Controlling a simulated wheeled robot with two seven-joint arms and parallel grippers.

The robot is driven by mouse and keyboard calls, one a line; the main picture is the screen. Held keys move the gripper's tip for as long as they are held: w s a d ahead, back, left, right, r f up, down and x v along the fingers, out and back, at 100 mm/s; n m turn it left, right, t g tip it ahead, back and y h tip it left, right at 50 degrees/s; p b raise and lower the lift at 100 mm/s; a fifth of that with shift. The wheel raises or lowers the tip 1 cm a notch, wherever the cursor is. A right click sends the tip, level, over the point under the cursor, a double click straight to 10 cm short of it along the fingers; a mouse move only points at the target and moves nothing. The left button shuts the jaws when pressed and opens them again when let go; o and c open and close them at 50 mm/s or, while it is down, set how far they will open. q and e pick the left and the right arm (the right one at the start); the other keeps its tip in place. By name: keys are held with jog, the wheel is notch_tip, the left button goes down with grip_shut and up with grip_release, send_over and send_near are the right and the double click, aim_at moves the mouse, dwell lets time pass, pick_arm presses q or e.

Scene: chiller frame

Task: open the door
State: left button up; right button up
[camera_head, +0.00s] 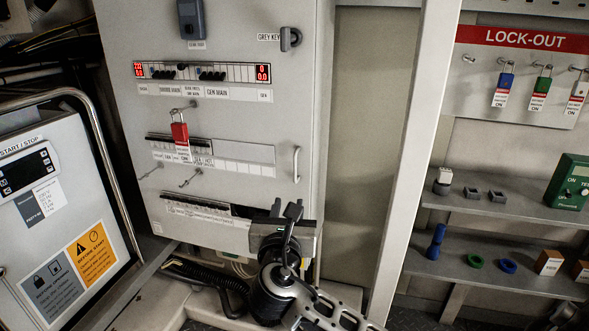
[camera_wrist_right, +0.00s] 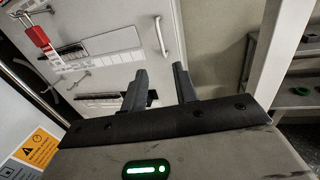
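The grey cabinet door (camera_head: 225,110) is closed, with a slim vertical metal handle (camera_head: 296,164) near its right edge. The handle also shows in the right wrist view (camera_wrist_right: 157,36), beyond the fingertips. My right gripper (camera_head: 287,208) is below the handle in the head view, in front of the lower part of the cabinet. Its two dark fingers (camera_wrist_right: 160,82) stand apart with nothing between them, clear of the handle. A red padlock (camera_head: 180,134) hangs on the door's left half. My left gripper is not in view.
A start/stop panel (camera_head: 50,200) with a curved metal rail stands at left. A pale upright post (camera_head: 415,150) stands right of the cabinet. Farther right are a LOCK-OUT board (camera_head: 470,95) with hanging padlocks and shelves (camera_head: 520,208) with small parts.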

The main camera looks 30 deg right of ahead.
aim_at(295, 168)
jog(key=x, duration=1.5)
jog(key=shift+w+d, duration=0.2)
jog(key=shift+d, duration=0.1)
grip_shut()
